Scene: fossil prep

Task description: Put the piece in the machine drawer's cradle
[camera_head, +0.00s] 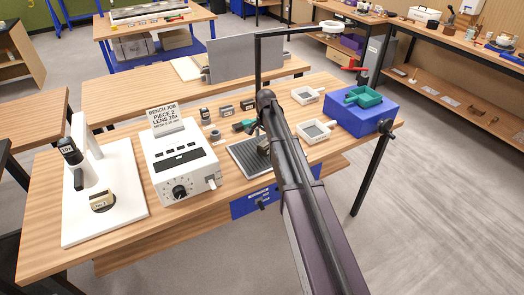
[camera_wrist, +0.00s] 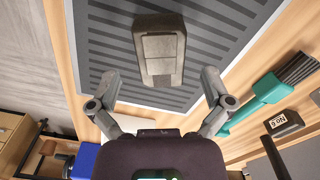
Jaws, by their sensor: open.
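A grey-brown block (camera_wrist: 158,48) with paler rectangular faces lies on a dark ribbed mat (camera_wrist: 110,45) in the wrist view. My gripper (camera_wrist: 162,80) is open, its two fingers apart on either side of the block's near end, and nothing is held. In the head view the ribbed mat (camera_head: 242,161) lies mid-bench, and my arm hides much of the gripper and block. A blue drawer front (camera_head: 245,204) with a dark knob sits under the bench edge. No cradle inside it shows.
A white control box (camera_head: 180,160) with a job card and a microscope (camera_head: 85,165) stand left. White trays (camera_head: 316,131) and a blue box (camera_head: 362,113) with a green tray are right. A teal brush (camera_wrist: 265,92) lies beside the mat. A black lamp arm (camera_head: 258,65) rises behind.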

